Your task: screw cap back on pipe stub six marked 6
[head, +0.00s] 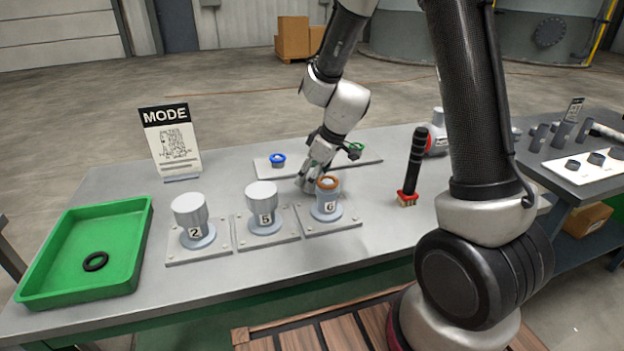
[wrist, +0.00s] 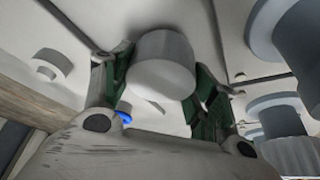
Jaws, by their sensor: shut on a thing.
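Pipe stub six (head: 327,205), marked 6, stands upright on its plate, with no cap on it and an orange-brown ring (head: 328,183) at its top. My gripper (head: 312,178) is just behind and left of stub six in the head view. The wrist view shows the fingers shut on a light grey round cap (wrist: 163,65), held between two green-dark finger pads. In the head view the cap is hard to make out against the gripper. The gripper is beside the stub, not over it.
Stubs two (head: 192,222) and five (head: 263,210) stand capped to the left. A green tray (head: 130,240) holds a black ring (head: 95,261). Behind are a blue ring (head: 278,160) and a green ring (head: 356,148) on a white strip. A black-handled brush (head: 412,170) stands right.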

